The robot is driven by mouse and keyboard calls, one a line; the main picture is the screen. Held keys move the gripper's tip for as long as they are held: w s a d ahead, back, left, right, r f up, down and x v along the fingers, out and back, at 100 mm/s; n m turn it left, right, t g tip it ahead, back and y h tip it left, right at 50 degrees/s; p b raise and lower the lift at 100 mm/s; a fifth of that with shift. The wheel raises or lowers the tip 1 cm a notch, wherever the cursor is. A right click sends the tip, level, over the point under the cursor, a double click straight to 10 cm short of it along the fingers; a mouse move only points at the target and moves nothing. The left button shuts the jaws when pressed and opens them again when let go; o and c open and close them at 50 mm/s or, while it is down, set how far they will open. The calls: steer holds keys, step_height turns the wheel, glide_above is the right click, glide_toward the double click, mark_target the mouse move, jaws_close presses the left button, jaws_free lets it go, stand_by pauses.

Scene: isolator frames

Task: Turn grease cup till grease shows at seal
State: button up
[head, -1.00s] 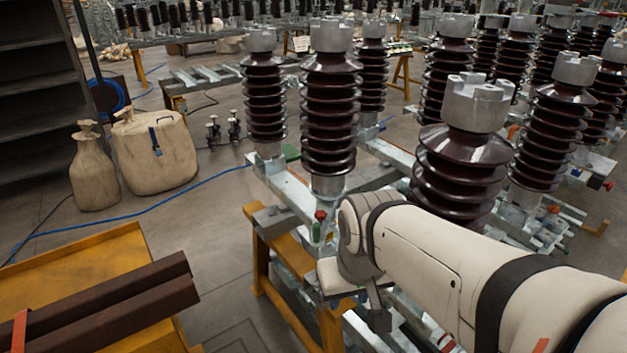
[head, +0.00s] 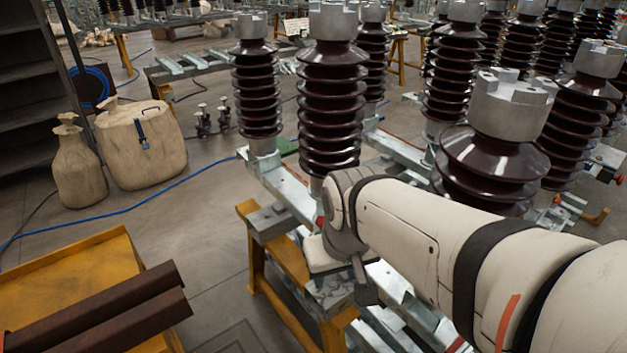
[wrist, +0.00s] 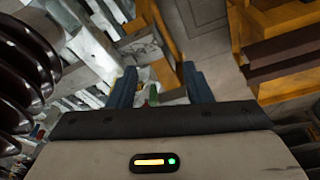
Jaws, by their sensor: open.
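My gripper (wrist: 160,86) is open in the wrist view, with its two dark blue-grey fingers apart. A small fitting with red and green parts (wrist: 151,94) shows between the fingers, nearer the left one; it may be the grease cup, but it is too small to be sure. In the head view a red-topped fitting (head: 319,222) is mostly hidden behind my wrist, below a brown ribbed insulator (head: 331,110). I see no contact between the fingers and the fitting. The seal and any grease cannot be made out.
Several brown insulators stand on galvanized steel beams (head: 285,190), held on a yellow trestle (head: 285,310). One insulator (wrist: 22,70) is close on the left in the wrist view. A yellow cart (head: 75,265) carries brown bars at lower left. Canvas bags (head: 140,145) and a blue cable lie on the floor.

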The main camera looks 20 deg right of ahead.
steer(key=shift+o, duration=0.7)
steer(key=w+d+n+b, duration=0.1)
steer(key=w+d, duration=0.2)
steer(key=w, duration=0.3)
steer(key=shift+w+d+f+g, duration=0.2)
steer(key=shift+d+f+g, duration=0.05)
steer(key=shift+d+g, duration=0.1)
steer(key=w+d+f+n+b, duration=0.1)
steer(key=w+d+f+n, duration=0.1)
steer(key=w+d+f, duration=0.2)
steer(key=w+d+f+n+g+b, duration=0.1)
steer(key=w+d+f+n, duration=0.1)
steer(key=w+d, duration=0.3)
steer(key=w+d+f+n+g+b, duration=0.1)
steer(key=w+d+f, duration=0.3)
steer(key=w, duration=0.7)
steer(key=shift+w+d+f+n+b, duration=0.1)
steer(key=shift+d+f+n+b, duration=0.1)
steer(key=shift+f, duration=0.25)
steer(key=shift+d+f+n+b, duration=0.1)
steer(key=shift+f+n, duration=0.1)
steer(key=shift+f, duration=0.55)
step_height(320, 180, down, 7)
steer(key=shift+f, duration=0.1)
